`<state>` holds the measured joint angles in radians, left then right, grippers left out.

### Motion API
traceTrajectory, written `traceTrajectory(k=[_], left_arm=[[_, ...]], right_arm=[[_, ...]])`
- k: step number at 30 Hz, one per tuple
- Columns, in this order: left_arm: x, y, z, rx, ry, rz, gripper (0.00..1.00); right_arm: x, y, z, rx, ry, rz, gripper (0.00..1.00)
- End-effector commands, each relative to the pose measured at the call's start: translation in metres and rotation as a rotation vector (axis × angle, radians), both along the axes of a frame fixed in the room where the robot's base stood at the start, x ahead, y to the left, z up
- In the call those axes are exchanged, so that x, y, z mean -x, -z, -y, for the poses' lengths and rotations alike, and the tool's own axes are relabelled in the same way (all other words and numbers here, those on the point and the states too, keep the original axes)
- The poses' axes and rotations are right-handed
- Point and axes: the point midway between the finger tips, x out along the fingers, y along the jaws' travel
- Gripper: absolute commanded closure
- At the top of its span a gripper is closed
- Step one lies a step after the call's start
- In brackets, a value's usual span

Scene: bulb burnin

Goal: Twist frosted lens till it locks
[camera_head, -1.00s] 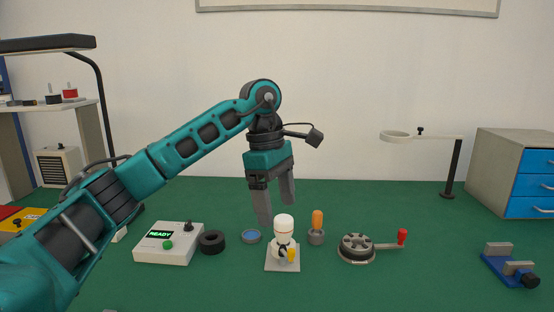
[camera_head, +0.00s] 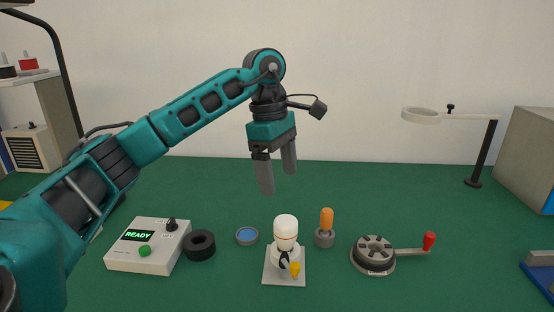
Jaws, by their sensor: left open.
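The frosted lens (camera_head: 286,226) is a white rounded cap with a thin reddish ring below it. It sits upright on a white fixture with a square base plate (camera_head: 271,278), which has a black clip and a yellow knob at its front. My left gripper (camera_head: 277,178) is open and empty, its two grey fingers pointing down, above and behind the lens and apart from it. Whether the lens is locked cannot be told. My right gripper is not in view.
A control box (camera_head: 150,246) reading READY, a black ring (camera_head: 200,245) and a blue-centred dish (camera_head: 247,236) stand left of the fixture. An orange-handled tool in a grey holder (camera_head: 325,238) and a crank wheel (camera_head: 373,255) stand right. A ring stand (camera_head: 421,115) is farther back.

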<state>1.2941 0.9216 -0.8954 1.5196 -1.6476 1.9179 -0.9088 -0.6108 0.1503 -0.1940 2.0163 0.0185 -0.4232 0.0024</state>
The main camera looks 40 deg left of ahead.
Motion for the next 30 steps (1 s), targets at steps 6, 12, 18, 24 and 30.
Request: traceTrajectory(k=[6,12,18,24,30], left_arm=[[0.000,0.046,0.006,-0.001,0.000,-0.004,0.16],[0.000,0.081,0.012,-0.001,0.000,-0.003,0.16],[-0.001,0.101,0.015,-0.001,0.001,0.000,0.16],[-0.002,0.105,0.016,0.000,0.001,0.001,0.16],[-0.002,0.105,0.016,0.000,0.001,0.001,0.17]], right_arm=[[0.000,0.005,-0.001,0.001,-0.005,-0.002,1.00],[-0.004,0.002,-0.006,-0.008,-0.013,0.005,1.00],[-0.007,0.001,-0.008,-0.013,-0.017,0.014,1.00],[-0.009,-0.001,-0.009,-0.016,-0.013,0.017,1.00],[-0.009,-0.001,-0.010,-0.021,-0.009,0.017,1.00]])
